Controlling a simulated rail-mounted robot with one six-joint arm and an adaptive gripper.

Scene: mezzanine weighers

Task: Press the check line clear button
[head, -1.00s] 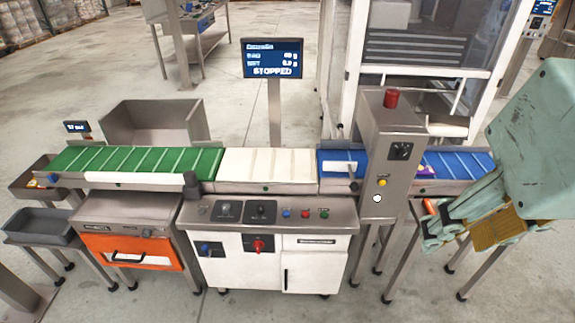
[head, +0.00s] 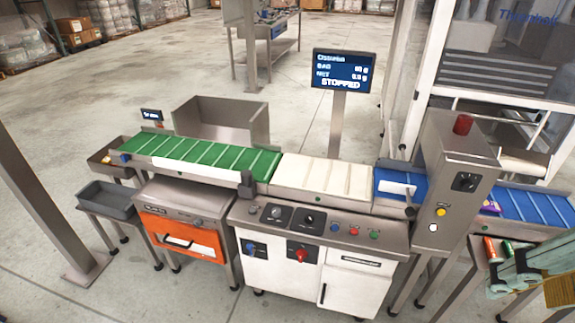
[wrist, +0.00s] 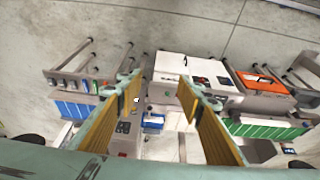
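The check line's front panel carries a blue button (head: 334,227), a red button (head: 353,231) and a green button (head: 375,235), beside dark dials. The grey column (head: 455,180) carries a yellow button (head: 440,212) and a white button (head: 433,227). I cannot read which one is the clear button. The screen (head: 343,70) reads STOPPED. My gripper shows partly at the lower right of the head view (head: 508,272), right of the column and apart from the buttons. In the wrist view its two yellow-padded fingers (wrist: 160,88) are spread with nothing between them.
Green (head: 200,155), white (head: 325,176) and blue (head: 530,206) belts run in a row. A red lamp (head: 463,124) tops the column. Floor in front is clear.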

